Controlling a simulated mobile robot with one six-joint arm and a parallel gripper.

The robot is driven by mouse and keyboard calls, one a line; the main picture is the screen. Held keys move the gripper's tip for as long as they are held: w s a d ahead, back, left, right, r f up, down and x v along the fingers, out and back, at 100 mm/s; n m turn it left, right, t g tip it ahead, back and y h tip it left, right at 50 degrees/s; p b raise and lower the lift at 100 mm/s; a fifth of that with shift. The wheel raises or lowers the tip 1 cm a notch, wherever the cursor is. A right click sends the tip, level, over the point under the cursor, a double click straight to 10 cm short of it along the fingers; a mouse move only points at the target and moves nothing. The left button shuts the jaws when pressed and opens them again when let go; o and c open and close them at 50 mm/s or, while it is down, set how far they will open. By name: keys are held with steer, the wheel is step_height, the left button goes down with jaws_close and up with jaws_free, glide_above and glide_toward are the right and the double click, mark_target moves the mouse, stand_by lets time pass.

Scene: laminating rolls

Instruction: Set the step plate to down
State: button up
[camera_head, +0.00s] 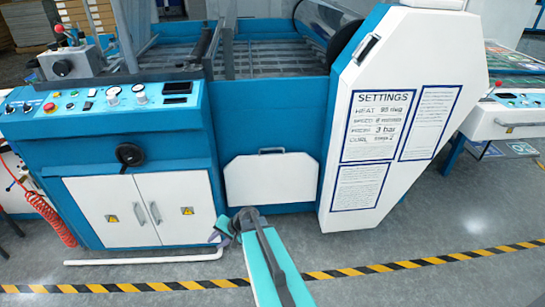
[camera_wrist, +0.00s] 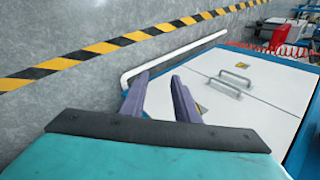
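A white plate (camera_head: 268,182) with a grey handle (camera_head: 271,151) at its top edge stands upright against the machine's blue front in the head view. It looks like the step plate; no other plate of that kind shows. My gripper (camera_head: 221,232) is at the plate's lower left, in front of the machine near the cabinet's right edge. In the wrist view, my gripper (camera_wrist: 158,88) has two purple fingers apart with nothing held between them. The plate is not clearly visible in the wrist view.
A white pipe (camera_head: 140,260) runs low along the floor and also shows in the wrist view (camera_wrist: 185,49). White cabinet doors (camera_head: 140,210) are left of the plate; a large white settings cover (camera_head: 395,115) juts out at right. Striped tape (camera_head: 400,265) crosses open grey floor.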

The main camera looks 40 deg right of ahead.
steer(key=w+d+r+m+t+h+b, duration=0.1)
steer(key=w+d+r+m+t, duration=0.15)
steer(key=d, duration=0.45)
steer(key=w+d+r+m+t+h+b, duration=0.1)
steer(key=w+d+r, duration=0.15)
steer(key=d, duration=0.35)
steer(key=m+t+h+b, duration=0.4)
steer(key=m+h, duration=0.3)
steer(key=m, duration=0.1)
glide_toward(271, 149)
steer(key=v, duration=0.6)
steer(key=shift+d, duration=0.2)
steer(key=shift+w+n+y, duration=0.1)
steer(key=shift+n+y, duration=0.15)
steer(key=shift+y, duration=0.05)
steer(key=shift+b+x, duration=0.5)
steer(key=shift+x, duration=6.35)
jaws_close()
steer(key=shift+a, duration=0.1)
